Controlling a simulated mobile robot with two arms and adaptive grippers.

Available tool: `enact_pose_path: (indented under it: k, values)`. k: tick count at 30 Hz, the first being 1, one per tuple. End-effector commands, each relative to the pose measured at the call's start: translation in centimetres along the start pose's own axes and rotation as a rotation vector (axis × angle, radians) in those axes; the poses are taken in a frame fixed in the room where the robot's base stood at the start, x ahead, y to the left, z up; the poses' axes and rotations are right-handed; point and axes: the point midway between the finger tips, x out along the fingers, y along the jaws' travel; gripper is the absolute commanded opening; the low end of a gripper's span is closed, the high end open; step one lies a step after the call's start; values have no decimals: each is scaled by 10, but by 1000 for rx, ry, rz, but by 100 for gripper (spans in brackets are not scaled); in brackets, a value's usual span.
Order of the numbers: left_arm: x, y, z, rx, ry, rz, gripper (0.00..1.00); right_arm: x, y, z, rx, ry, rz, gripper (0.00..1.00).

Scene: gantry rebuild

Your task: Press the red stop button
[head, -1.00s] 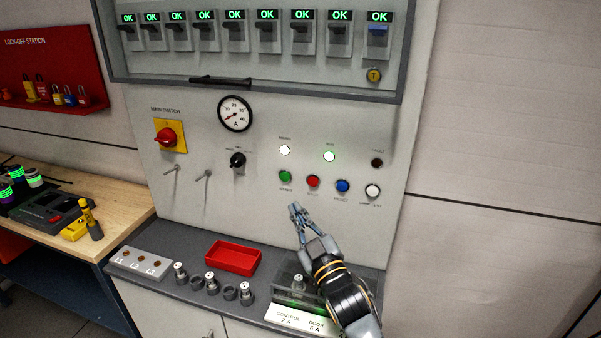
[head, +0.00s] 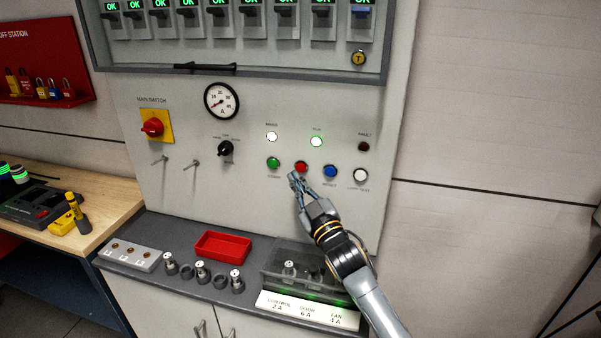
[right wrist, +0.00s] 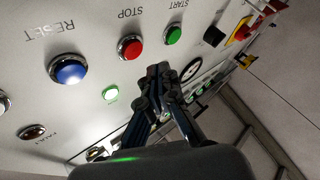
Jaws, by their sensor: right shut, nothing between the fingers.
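The red stop button (head: 301,167) sits on the grey panel between the green start button (head: 273,163) and the blue reset button (head: 330,171). My right gripper (head: 295,178) is shut and empty, its fingertips just below the red button in the head view. In the right wrist view the red button (right wrist: 130,47), labelled STOP, shows fully, ahead of my right gripper's fingertips (right wrist: 160,70). I cannot tell from these views whether the tips touch the panel. My left gripper is not in view.
A white lamp-test button (head: 360,175) is at the right of the row. Lit lamps (head: 316,142) and the black selector (head: 225,149) are nearby. Below, a shelf holds a red tray (head: 222,246) and a clear-covered box (head: 310,270).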

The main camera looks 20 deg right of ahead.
Motion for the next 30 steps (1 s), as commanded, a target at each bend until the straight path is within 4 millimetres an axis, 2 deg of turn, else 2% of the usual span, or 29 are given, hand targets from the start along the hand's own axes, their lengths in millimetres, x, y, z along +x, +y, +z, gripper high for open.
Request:
enact_pose_path:
  k: [3, 8, 30]
  values:
    - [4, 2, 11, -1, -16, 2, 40, 8, 5, 6, 0, 1, -1, 0]
    - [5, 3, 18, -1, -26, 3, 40, 13, 9, 10, 0, 0, 0, 0]
    - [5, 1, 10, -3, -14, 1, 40, 14, 10, 10, 1, 0, 0, 0]
